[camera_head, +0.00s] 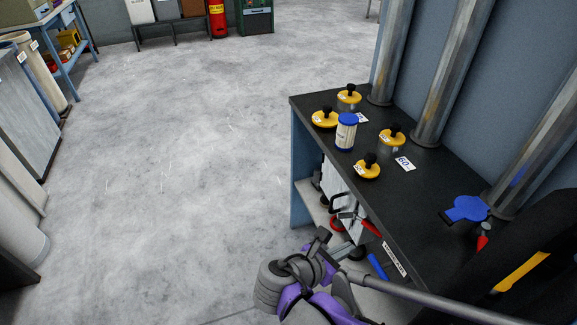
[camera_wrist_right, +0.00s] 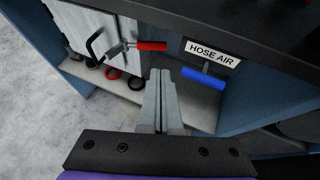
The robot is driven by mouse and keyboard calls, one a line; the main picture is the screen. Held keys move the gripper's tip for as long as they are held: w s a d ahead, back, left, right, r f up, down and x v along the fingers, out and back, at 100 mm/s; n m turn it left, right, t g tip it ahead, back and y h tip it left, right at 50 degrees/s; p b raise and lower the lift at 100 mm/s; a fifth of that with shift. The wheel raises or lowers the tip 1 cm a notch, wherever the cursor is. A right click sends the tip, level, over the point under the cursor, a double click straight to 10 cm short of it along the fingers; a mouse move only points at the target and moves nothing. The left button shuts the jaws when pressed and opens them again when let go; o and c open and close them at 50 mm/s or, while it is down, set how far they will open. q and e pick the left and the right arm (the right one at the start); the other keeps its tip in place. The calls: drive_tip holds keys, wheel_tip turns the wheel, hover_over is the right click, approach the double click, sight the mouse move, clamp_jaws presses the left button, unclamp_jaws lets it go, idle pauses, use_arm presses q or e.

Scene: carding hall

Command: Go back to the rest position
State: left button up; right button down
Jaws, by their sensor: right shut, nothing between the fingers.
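My right gripper (camera_head: 320,240) is low in the head view, in front of the open side of the black-topped bench (camera_head: 432,228). In the right wrist view its two grey fingers (camera_wrist_right: 160,74) are together with nothing between them. They point toward the space under the bench top. No contact with the bench shows. My left gripper is in neither view.
On the bench stand several yellow-lidded pots (camera_head: 368,168), a white jar with a blue lid (camera_head: 346,134) and a blue item (camera_head: 467,208). A red-handled valve (camera_wrist_right: 150,46) and a blue handle (camera_wrist_right: 203,78) are below the top. The floor (camera_head: 170,150) at left is clear.

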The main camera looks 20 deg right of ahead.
drive_tip(key=s+a+f+m+t+y, duration=0.1)
drive_tip(key=s+a+f+m+y, duration=0.4)
drive_tip(key=m, duration=0.6)
drive_tip(key=s+a+f+m+y, duration=0.2)
drive_tip(key=a+f+m+y, duration=0.2)
drive_tip(key=m+y, duration=0.5)
use_arm(q)
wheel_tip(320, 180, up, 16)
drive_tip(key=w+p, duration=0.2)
drive_tip(key=p, duration=1.2)
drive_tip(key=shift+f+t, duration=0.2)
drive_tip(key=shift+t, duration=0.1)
use_arm(e)
wheel_tip(320, 180, up, 16)
drive_tip(key=w+m+h, duration=0.1)
drive_tip(key=w+h, duration=0.1)
drive_tip(key=shift+a+m+t, duration=0.2)
drive_tip(key=shift+m+t, duration=0.1)
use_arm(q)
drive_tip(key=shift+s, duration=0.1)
use_arm(e)
drive_tip(key=shift+s, duration=0.1)
